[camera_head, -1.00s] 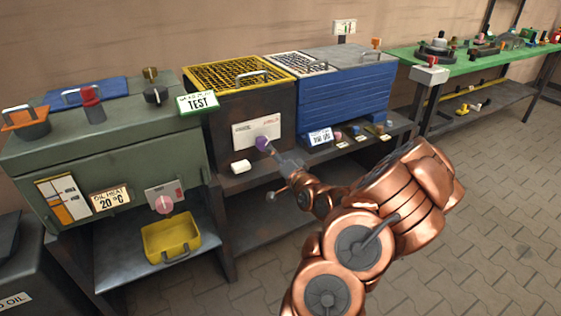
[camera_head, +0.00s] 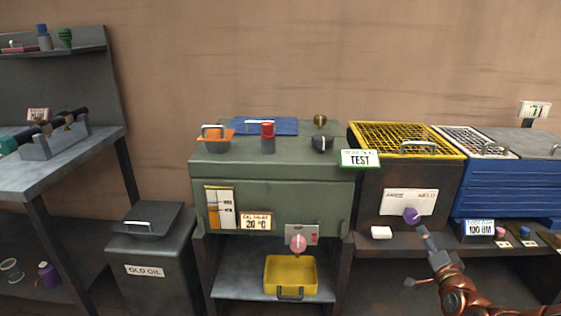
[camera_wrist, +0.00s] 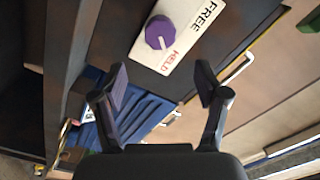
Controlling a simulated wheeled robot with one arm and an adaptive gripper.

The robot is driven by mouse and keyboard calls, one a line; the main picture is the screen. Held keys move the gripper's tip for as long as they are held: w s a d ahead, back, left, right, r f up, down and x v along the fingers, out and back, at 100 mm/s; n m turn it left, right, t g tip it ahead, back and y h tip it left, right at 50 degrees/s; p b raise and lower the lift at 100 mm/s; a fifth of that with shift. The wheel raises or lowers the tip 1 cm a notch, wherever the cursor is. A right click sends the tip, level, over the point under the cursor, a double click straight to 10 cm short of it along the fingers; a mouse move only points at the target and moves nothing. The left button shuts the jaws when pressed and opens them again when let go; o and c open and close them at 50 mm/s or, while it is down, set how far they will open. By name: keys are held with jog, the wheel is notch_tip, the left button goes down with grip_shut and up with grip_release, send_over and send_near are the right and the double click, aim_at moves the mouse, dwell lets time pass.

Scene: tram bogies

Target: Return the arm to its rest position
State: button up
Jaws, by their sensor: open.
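My copper arm reaches in from the lower right in the head view, with my gripper (camera_head: 426,238) just below and right of a purple knob (camera_head: 412,214). The knob sits on a white plate (camera_head: 397,203) on the dark box with the yellow grid. In the wrist view my gripper (camera_wrist: 162,88) has its two fingers spread apart with nothing between them. The purple knob (camera_wrist: 159,32) shows beyond the fingertips, on the plate marked FREE and HELD. Its white mark points towards HELD. The fingers are clear of the knob.
A green test cabinet (camera_head: 270,200) stands in the middle, with a yellow tray (camera_head: 268,278) on the shelf below. A blue box (camera_head: 500,190) stands at the right. An old-oil bin (camera_head: 150,258) and a grey workbench (camera_head: 85,160) are at the left. A ledge (camera_head: 460,240) runs below the knob.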

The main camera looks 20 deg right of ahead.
jog(key=w+a+f+n+g+y, duration=0.1)
jog(key=a+f+n+g+y, duration=0.25)
jog(key=a, duration=0.55)
jog(key=w+a+f+n+g+y, duration=0.1)
jog(key=a+f+n+g+y, duration=0.3)
jog(key=a, duration=0.6)
jog(key=s+a+r+n+g+h, duration=0.1)
jog(key=s+a+r+n+g, duration=0.25)
jog(key=s+a, duration=0.45)
jog(key=s+a+r+n+g, duration=0.2)
jog(key=s+a+r+g, duration=0.3)
jog(key=s, duration=0.6)
jog(key=s+a+r+n+g+h, duration=0.1)
jog(key=s+a+r+n+g, duration=0.15)
jog(key=s+a, duration=0.65)
notch_tip(320, 180, up, 23)
jog(key=s+p, duration=0.1)
jog(key=p, duration=2.1)
jog(key=shift+s+d+r+p, duration=0.15)
jog(key=shift+s+d+p, duration=0.1)
jog(key=shift+s+p, duration=0.05)
